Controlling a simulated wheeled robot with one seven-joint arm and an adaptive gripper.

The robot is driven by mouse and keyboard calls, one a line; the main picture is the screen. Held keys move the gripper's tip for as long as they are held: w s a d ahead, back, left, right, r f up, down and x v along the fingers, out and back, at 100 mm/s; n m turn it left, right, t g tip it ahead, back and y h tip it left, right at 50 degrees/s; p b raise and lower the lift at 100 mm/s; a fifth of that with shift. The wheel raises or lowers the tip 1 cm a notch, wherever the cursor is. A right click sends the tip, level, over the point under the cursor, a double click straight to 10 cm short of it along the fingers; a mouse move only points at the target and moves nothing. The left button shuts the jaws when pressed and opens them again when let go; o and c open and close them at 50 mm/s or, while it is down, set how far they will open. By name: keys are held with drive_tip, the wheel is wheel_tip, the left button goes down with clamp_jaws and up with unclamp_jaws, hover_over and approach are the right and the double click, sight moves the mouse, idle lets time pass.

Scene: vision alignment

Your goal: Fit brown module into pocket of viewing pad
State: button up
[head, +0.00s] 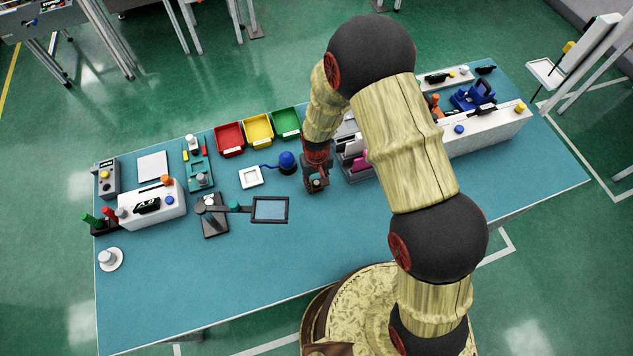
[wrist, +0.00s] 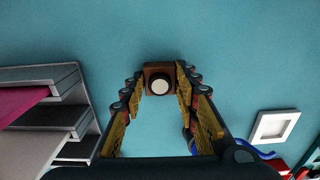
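The brown module (wrist: 152,92) is a small square block with a round white disc on top. In the wrist view it fills the gap between the fingertips of my gripper (wrist: 160,78), which appear to touch both its sides. In the head view my gripper (head: 317,184) points down near the table's middle; whether the module touches the table is unclear. A white square frame (head: 242,178) with a pale recessed middle lies to the left, likely the viewing pad; it also shows at lower right in the wrist view (wrist: 257,130).
A blue dome (head: 287,159) with a cable stands between the white frame and my gripper. A dark-framed panel (head: 270,209) lies front left. Red, yellow and green bins (head: 258,131) stand behind. A grey rack (wrist: 75,92) is close on one side. The table front is clear.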

drive_tip(key=o, duration=0.4)
drive_tip(key=shift+r, duration=0.1)
wheel_tip(320, 180, up, 12)
drive_tip(key=p, duration=0.1)
wheel_tip(320, 180, up, 10)
drive_tip(key=r+t, duration=0.1)
hover_over(316, 183)
drive_tip(key=d, duration=0.4)
drive_tip(key=s+d+r+m+t, duration=0.1)
drive_tip(key=s+d+r, duration=0.1)
drive_tip(key=r, duration=0.3)
drive_tip(key=s+d+r+t, duration=0.1)
drive_tip(key=s+d+r, duration=0.15)
drive_tip(key=r, duration=0.35)
drive_tip(key=s+d+r, duration=0.2)
drive_tip(key=s+r, duration=0.2)
drive_tip(key=s+d+r+m+t, duration=0.1)
drive_tip(key=s+d+r, duration=0.2)
drive_tip(key=s, duration=0.2)
drive_tip(key=s+d+r+m+t, duration=0.1)
drive_tip(key=s+d+r, duration=0.1)
drive_tip(key=s+r, duration=0.2)
drive_tip(key=shift+s+d+r, duration=0.3)
drive_tip(key=shift+s, duration=0.15)
drive_tip(key=shift+o, duration=0.7)
drive_tip(key=shift+s+d+t, duration=0.2)
drive_tip(key=shift+s+t, duration=0.1)
drive_tip(key=shift+s, duration=0.2)
